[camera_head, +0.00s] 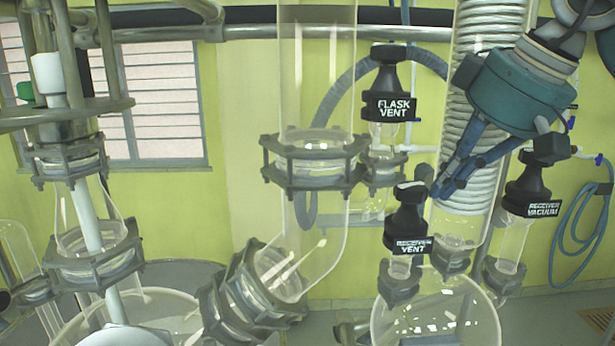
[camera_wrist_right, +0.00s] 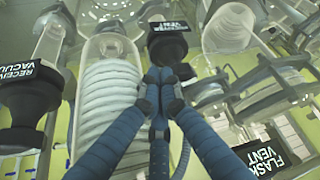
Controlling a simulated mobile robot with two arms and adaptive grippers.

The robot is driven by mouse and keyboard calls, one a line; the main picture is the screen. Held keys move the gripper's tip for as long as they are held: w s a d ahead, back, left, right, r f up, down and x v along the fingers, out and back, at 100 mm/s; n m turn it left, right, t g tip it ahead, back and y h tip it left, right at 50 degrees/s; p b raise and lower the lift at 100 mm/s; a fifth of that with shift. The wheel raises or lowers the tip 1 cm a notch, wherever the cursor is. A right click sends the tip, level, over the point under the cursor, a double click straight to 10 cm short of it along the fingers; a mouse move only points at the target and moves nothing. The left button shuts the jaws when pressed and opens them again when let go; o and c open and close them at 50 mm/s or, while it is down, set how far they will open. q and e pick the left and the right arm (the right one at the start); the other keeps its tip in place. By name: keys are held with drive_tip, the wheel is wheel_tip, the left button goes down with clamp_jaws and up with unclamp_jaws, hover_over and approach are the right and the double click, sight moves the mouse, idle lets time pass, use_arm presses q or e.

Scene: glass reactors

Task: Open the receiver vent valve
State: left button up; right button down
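The receiver vent valve (camera_head: 408,218) has a black handle with a white "RECEIVER VENT" label and stands on glass in the lower right of the head view. Its black handle (camera_wrist_right: 168,42) also shows at the top middle of the wrist view. My right gripper (camera_head: 440,188) reaches in from the upper right, its blue fingertips close beside the top of this handle. In the wrist view the fingers (camera_wrist_right: 160,78) converge with their tips together, overlapping the handle's near end. I cannot tell whether they touch it. My left gripper is not in view.
The flask vent valve (camera_head: 390,85) stands behind and above. The receiver vacuum valve (camera_head: 533,180) is to the right, below my gripper body. A glass column with a white coil (camera_head: 478,215) rises behind my fingers. A wide glass pipe (camera_head: 317,80) stands left.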

wheel_tip(320, 180, up, 6)
drive_tip(key=shift+s+d, duration=0.2)
idle(0.4)
